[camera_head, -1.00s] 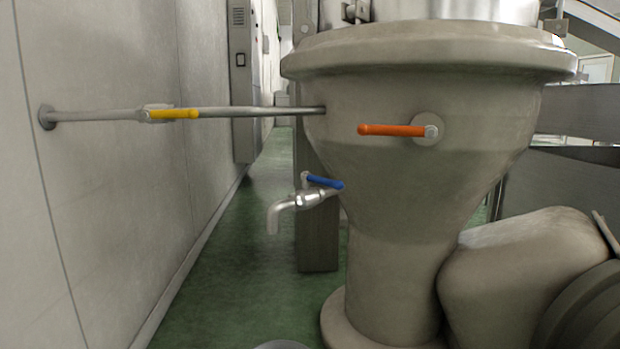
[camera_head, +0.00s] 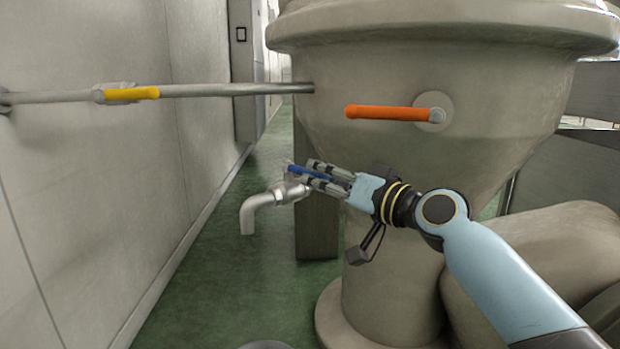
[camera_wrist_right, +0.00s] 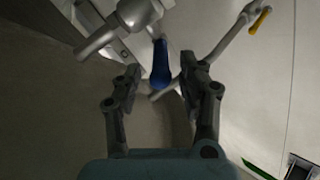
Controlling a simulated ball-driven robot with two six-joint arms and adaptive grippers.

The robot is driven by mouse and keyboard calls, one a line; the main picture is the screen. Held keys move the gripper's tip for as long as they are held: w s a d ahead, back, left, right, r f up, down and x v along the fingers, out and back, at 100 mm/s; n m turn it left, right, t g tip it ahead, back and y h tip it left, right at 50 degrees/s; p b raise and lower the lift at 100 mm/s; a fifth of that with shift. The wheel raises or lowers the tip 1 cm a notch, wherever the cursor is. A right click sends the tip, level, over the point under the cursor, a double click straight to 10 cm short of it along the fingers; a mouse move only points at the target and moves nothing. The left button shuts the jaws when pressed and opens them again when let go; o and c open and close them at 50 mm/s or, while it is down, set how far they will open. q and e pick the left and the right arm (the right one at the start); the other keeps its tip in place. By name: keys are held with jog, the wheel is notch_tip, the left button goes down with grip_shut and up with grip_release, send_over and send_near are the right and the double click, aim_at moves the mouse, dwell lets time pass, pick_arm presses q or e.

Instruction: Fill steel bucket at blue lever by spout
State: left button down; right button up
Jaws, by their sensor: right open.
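The blue lever (camera_head: 306,172) sits on top of the steel spout (camera_head: 262,204), which sticks out left from the grey machine body and bends down. My right gripper (camera_head: 310,173) is open at the blue lever, reaching in from the right. In the right wrist view the blue lever (camera_wrist_right: 161,66) shows between the two open fingers (camera_wrist_right: 162,80), and I see no finger closed on it. The steel bucket (camera_head: 266,345) shows only as a grey rim at the bottom edge, below the spout; its inside is hidden. My left gripper is not in view.
An orange lever (camera_head: 388,113) is on the machine body (camera_head: 470,90), above my right gripper. A yellow lever (camera_head: 131,93) sits on the pipe (camera_head: 220,90) between the left wall and the machine. Green floor (camera_head: 190,300) is free between wall and machine.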

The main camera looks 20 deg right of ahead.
jog(key=shift+x, duration=2)
grip_shut()
